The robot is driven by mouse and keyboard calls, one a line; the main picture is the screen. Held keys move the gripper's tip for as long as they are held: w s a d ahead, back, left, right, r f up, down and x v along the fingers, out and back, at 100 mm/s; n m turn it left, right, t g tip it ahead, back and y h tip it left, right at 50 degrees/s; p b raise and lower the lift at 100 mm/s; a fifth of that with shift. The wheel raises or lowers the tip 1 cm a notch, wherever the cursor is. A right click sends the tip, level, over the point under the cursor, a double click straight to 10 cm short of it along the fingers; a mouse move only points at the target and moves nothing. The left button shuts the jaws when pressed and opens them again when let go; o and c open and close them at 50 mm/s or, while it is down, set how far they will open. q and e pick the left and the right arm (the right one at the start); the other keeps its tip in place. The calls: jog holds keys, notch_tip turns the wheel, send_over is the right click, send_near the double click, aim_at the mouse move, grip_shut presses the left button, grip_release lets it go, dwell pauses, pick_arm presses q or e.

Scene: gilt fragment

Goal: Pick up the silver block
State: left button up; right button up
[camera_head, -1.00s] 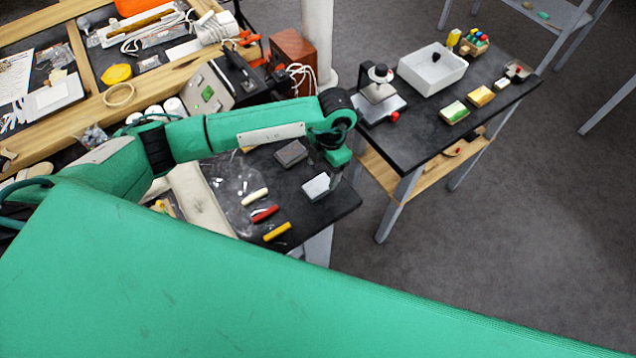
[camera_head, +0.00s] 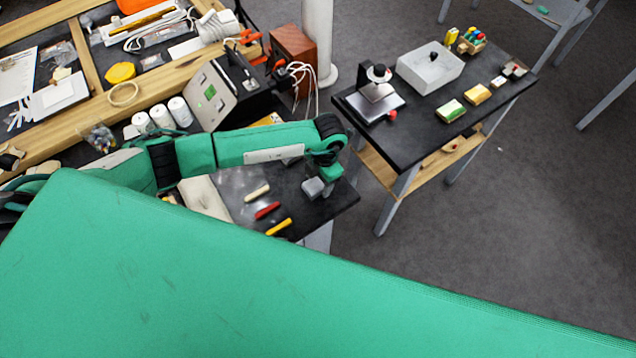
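The silver block (camera_head: 312,187) is a small pale-grey block on the dark table (camera_head: 338,205), near its right corner. My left gripper (camera_head: 327,188) points down from the end of the green arm, right at the block's right side. The fingers are small and partly hidden, so I cannot tell whether they are open, shut or touching the block. My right gripper is not in view.
A cream stick (camera_head: 257,193), a red stick (camera_head: 267,210) and a yellow stick (camera_head: 279,227) lie left of the block. A second dark table (camera_head: 415,130) to the right holds a white box (camera_head: 430,70). Grey floor separates the tables.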

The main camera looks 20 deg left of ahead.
pick_arm(q)
jog(key=c, duration=0.9)
jog(key=shift+r, duration=0.1)
